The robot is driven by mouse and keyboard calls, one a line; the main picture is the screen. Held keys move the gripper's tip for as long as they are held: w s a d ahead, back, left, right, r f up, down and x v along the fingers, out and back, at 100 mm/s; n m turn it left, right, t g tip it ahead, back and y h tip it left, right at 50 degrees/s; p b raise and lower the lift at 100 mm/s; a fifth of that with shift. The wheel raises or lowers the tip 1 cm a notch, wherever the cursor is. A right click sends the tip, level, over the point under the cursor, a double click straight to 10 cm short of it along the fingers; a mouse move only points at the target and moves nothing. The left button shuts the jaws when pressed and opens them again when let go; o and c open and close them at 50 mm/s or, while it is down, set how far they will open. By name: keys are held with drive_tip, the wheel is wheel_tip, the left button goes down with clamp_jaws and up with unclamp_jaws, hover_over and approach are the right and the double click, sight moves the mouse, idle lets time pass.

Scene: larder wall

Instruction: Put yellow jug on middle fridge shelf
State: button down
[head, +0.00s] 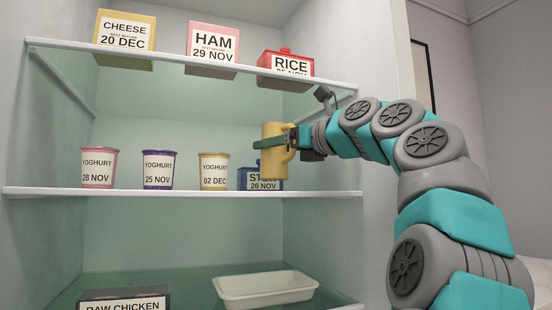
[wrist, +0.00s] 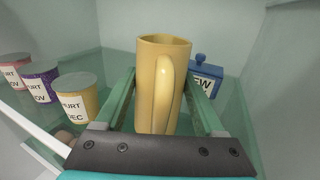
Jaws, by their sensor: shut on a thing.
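The yellow jug (head: 272,158) is upright in my gripper (head: 270,143), in front of the right part of the middle fridge shelf (head: 190,192). In the wrist view the jug (wrist: 146,82) stands between the two green fingers (wrist: 158,100), its handle facing the camera. My gripper is shut on the jug. In the head view the jug's base shows a little above the shelf's front edge; I cannot tell whether it touches the shelf. The jug partly covers the blue stew box (head: 247,179), which also shows behind it to the right in the wrist view (wrist: 205,72).
Yoghurt pots, pink (head: 99,168), purple (head: 158,170) and yellow (head: 213,171), stand on the middle shelf left of the jug. Cheese (head: 124,40), ham (head: 212,48) and rice (head: 286,68) are on the shelf above. Below are a white tray (head: 265,297) and raw chicken (head: 125,302).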

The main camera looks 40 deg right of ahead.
drive_tip(key=shift+f+b, duration=0.4)
drive_tip(key=shift+f, duration=0.7)
unclamp_jaws()
drive_tip(key=shift+f, duration=0.1)
drive_tip(key=s+d, duration=0.1)
drive_tip(key=s, duration=1.1)
drive_tip(key=shift+d, duration=0.35)
